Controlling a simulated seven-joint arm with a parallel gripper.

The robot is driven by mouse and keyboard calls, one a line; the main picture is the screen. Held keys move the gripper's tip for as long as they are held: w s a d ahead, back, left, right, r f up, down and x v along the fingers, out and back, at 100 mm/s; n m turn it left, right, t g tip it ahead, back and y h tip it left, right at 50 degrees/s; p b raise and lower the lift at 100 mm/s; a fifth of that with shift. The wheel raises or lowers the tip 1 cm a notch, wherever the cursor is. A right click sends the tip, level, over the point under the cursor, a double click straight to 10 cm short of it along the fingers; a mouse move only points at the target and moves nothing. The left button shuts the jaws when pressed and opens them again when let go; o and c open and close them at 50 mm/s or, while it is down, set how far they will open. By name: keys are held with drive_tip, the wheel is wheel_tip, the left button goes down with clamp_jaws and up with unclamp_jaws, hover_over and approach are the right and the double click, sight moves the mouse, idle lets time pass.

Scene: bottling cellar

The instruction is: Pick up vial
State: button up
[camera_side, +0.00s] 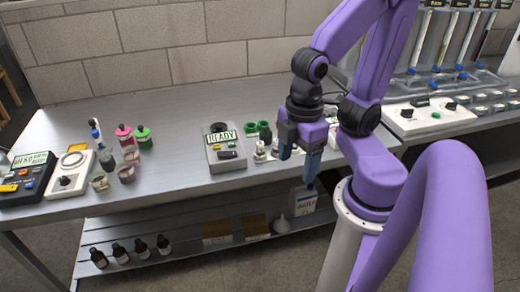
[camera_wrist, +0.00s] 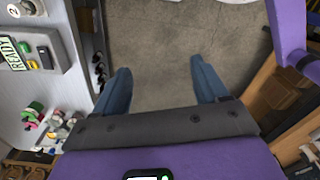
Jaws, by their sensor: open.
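My gripper (camera_side: 299,160) is open and empty, with its blue fingers pointing down near the front edge of the steel bench. In the wrist view its fingers (camera_wrist: 160,72) are spread apart over bare floor. Small pale vial-like pieces (camera_side: 260,152) stand on the bench just left of the gripper, apart from it. In the wrist view a cluster of small pale and colored pieces (camera_wrist: 53,122) lies left of the fingers. I cannot tell which one is the vial. The fingers hide part of the bench behind them.
A grey READY device (camera_side: 227,158) stands left of the gripper. Dark and green jars (camera_side: 264,131) are behind. Pink and green bottles (camera_side: 124,136) and meters (camera_side: 68,172) stand farther left. Dark bottles (camera_side: 120,252) sit on the lower shelf. The bench (camera_side: 180,125) middle is clear.

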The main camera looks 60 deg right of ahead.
drive_tip(key=shift+c, duration=0.6)
